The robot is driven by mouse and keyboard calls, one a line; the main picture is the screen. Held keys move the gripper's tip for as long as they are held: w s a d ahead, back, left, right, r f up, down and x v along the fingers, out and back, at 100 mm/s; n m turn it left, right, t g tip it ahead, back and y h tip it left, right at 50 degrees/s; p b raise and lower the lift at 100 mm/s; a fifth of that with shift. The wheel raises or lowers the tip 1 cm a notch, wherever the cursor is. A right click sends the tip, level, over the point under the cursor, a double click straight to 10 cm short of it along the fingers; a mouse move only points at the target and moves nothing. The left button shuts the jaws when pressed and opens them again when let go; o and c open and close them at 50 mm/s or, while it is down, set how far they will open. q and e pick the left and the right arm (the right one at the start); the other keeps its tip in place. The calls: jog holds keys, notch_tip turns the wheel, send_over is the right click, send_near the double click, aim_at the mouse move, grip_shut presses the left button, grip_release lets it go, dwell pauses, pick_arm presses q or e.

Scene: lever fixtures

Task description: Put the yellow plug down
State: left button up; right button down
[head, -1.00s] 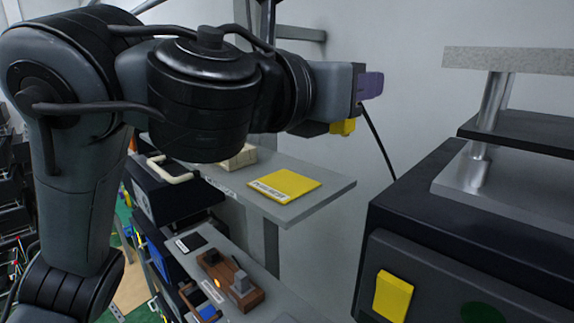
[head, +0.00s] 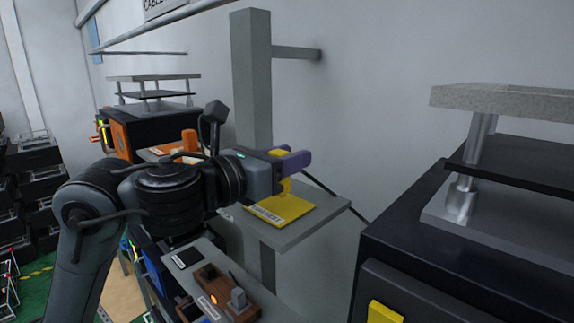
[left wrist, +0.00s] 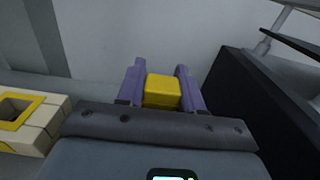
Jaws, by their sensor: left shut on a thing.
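My left gripper (head: 292,162), with purple fingers, is shut on the yellow plug (head: 284,186). In the left wrist view the plug (left wrist: 162,91) sits between the two fingers. A dark cable runs from the plug's area down to the right. The gripper and plug are in front of and over the yellow pad (head: 290,210), which has a white label and lies on a grey shelf (head: 325,214). I cannot tell whether the plug touches the pad. My right gripper is not in view.
A dark machine (head: 395,235) with a yellow button stands at the right. A grey post (head: 252,80) rises behind the shelf. Below is a lower shelf with a brown lever fixture (head: 222,292). A pale block with a yellow-rimmed opening (left wrist: 30,118) shows in the left wrist view.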

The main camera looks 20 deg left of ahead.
pick_arm(q)
jog(key=shift+f, duration=0.85)
jog(key=shift+f, duration=0.15)
jog(key=shift+f, duration=0.1)
jog(key=o, duration=1)
jog(key=shift+r, duration=0.2)
